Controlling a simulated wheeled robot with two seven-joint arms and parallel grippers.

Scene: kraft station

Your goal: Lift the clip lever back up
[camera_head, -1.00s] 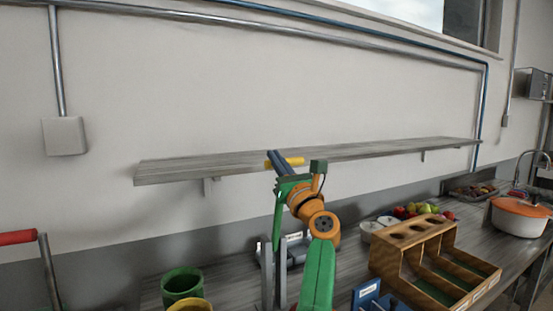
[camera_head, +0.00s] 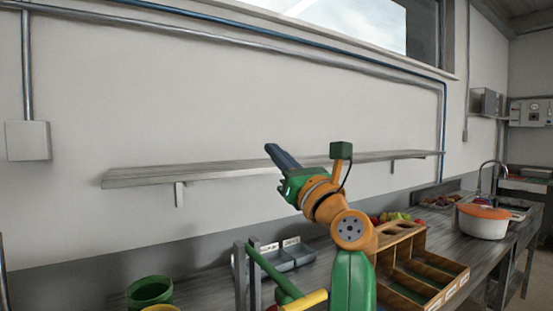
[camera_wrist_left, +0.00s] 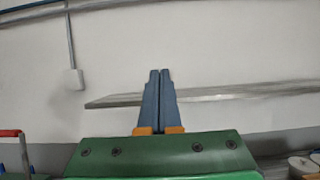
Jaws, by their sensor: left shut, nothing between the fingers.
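The clip lever (camera_head: 268,265) is a green bar with a yellow handle (camera_head: 305,301), at the bottom middle of the head view. It slopes down toward me from two grey upright posts (camera_head: 254,262); its lower end meets the picture's edge. My left gripper (camera_head: 275,151) is up in front of the wall shelf, above and apart from the lever. Its dark fingers are shut and empty. In the left wrist view the fingers (camera_wrist_left: 159,72) lie together, pointing at the wall; the lever does not show there. My right gripper is in neither view.
A wall shelf (camera_head: 220,170) runs behind my left gripper. A grey two-part tray (camera_head: 292,257) sits behind the posts. A green cup (camera_head: 150,291) stands to their left, a wooden caddy (camera_head: 430,270) to the right. A red-handled bar (camera_wrist_left: 10,133) shows at left in the wrist view.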

